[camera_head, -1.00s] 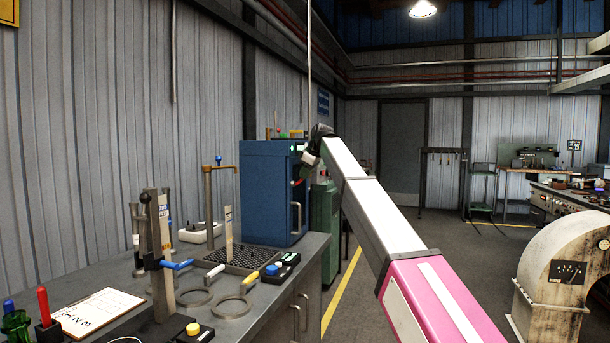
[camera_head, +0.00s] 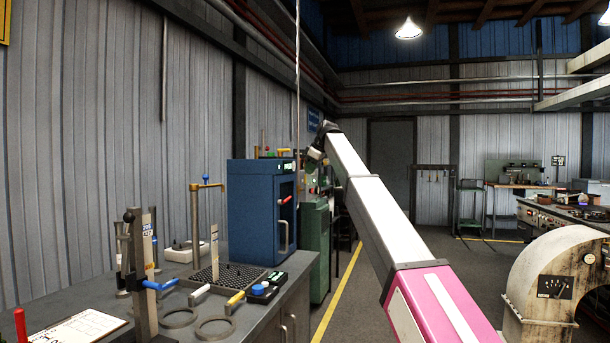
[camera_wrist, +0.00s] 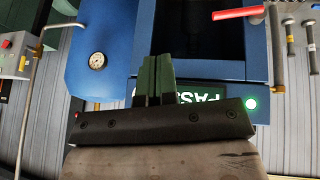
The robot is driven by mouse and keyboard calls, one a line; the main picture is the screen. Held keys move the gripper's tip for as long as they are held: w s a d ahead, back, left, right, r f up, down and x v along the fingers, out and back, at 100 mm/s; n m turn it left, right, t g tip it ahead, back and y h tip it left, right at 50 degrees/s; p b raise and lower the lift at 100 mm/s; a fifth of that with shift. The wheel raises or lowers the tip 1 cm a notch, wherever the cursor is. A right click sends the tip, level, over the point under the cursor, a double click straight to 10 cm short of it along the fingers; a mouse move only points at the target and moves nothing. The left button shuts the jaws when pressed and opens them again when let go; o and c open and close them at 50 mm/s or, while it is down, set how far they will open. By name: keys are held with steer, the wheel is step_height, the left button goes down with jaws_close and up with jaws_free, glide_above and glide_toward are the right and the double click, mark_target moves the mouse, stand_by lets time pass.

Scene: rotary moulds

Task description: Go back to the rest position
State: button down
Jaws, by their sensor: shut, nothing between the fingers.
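My gripper shows in the wrist view (camera_wrist: 153,75) with its two dark green fingers together and nothing between them. In the head view my arm reaches forward, and my gripper (camera_head: 312,163) is small and dark at its far end, to the right of the blue cabinet (camera_head: 262,210). In the wrist view a blue housing with a dark window lies beyond the fingers.
A grey bench (camera_head: 262,320) on the left carries a lever stand (camera_head: 144,270), two rings, a perforated tray and a clipboard (camera_head: 82,326). A green cabinet (camera_head: 315,250) stands beyond the bench. A cream machine with a gauge (camera_head: 530,290) is at right. The floor between is clear.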

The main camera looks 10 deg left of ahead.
stand_by(0.3)
steer(key=s+d+f+m+h, duration=0.1)
steer(key=s+d+f+m, duration=0.2)
steer(key=d+f, duration=0.9)
steer(key=s+d+f+m+h, duration=0.1)
steer(key=s+d+f+m, duration=0.3)
steer(key=f, duration=1.4)
steer(key=s+d+f+m+h, duration=0.1)
steer(key=s+d+f+m, duration=0.15)
steer(key=d+f, duration=1)
steer(key=s+d+f+m, duration=0.2)
steer(key=s+d+f, duration=0.4)
steer(key=s+f, duration=0.3)
steer(key=s+d+f+m+g+h, duration=0.1)
steer(key=s+d+f+m, duration=0.2)
steer(key=s+d+f, duration=0.3)
steer(key=s+d+f+m+g+h, duration=0.1)
steer(key=s+d+f, duration=0.5)
steer(key=s+f, duration=0.7)
steer(key=s+m, duration=0.1)
steer(key=s, duration=0.2)
steer(key=shift+f+m, duration=0.2)
steer(key=shift+m, duration=0.15)
steer(key=shift+s, duration=0.1)
